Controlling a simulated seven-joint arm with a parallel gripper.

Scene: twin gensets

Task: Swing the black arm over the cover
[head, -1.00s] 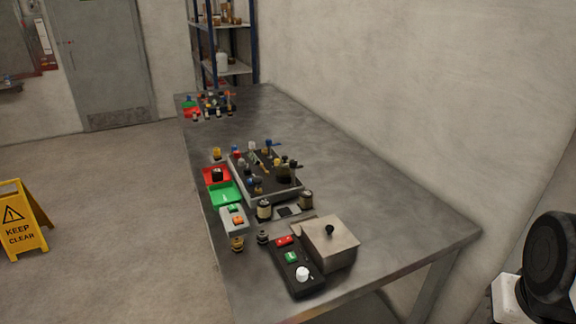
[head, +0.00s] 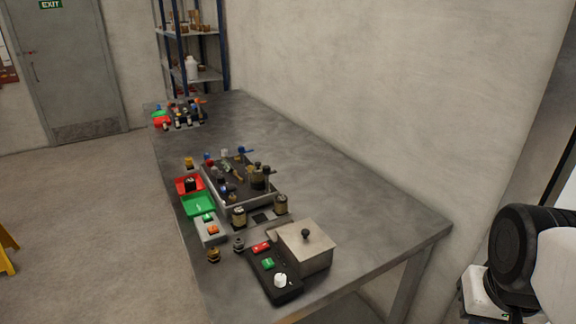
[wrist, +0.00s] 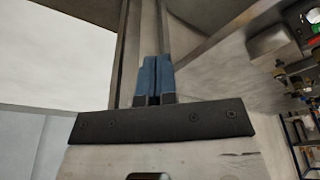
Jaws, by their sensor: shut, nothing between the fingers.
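I cannot make out a separate black arm at this size; the small fittings on the dark panel (head: 238,177) behind the box are too small to tell apart. My gripper (wrist: 153,72) shows in the wrist view with its blue fingers together, shut and empty. It is away from the box and touches none of the table's objects. The head view does not show the fingers.
The steel table (head: 330,180) has clear room along its right side. A black control box (head: 271,275) stands beside the metal box. Red (head: 180,186) and green (head: 195,205) trays lie left of the panel. A second fittings set (head: 183,113) and shelves (head: 192,76) are farther back.

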